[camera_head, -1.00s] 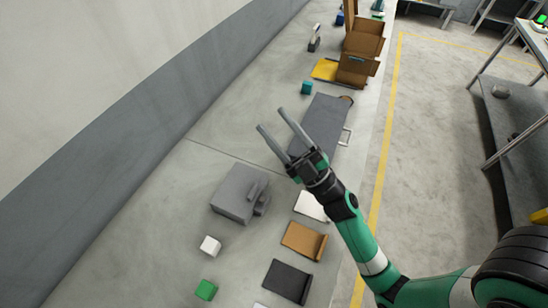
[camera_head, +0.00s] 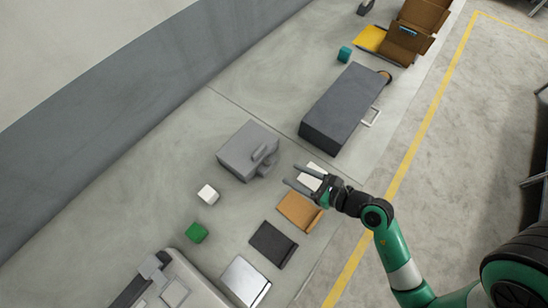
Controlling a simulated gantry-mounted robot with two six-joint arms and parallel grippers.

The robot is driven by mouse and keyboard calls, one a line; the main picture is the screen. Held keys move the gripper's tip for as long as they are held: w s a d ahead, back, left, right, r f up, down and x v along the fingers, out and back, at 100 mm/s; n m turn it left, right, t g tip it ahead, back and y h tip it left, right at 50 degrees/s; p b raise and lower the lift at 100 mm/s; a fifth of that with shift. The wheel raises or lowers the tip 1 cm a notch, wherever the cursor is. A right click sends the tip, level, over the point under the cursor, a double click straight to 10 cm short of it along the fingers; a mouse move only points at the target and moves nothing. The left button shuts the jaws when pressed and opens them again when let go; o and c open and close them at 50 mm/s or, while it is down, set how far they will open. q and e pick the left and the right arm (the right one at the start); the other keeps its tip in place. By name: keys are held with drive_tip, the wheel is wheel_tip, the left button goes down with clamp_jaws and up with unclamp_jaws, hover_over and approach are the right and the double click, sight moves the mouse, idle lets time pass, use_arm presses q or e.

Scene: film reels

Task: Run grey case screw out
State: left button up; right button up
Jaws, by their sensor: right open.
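No screw can be made out on either. My right gripper (camera_head: 292,174) is open and empty, its fingers pointing left, just right of the light grey block and over a white plate (camera_head: 312,177). I cannot tell if it touches anything. My left gripper is not in view.
Orange-brown (camera_head: 299,212), black (camera_head: 273,245) and silver (camera_head: 245,281) plates line the bench's right side.

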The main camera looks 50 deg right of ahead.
sight(269, 163)
drive_tip(key=b+x, duration=0.2)
drive_tip(key=x, duration=0.7)
drive_tip(key=shift+r, duration=0.1)
drive_tip(key=shift+c, duration=0.2)
clamp_jaws()
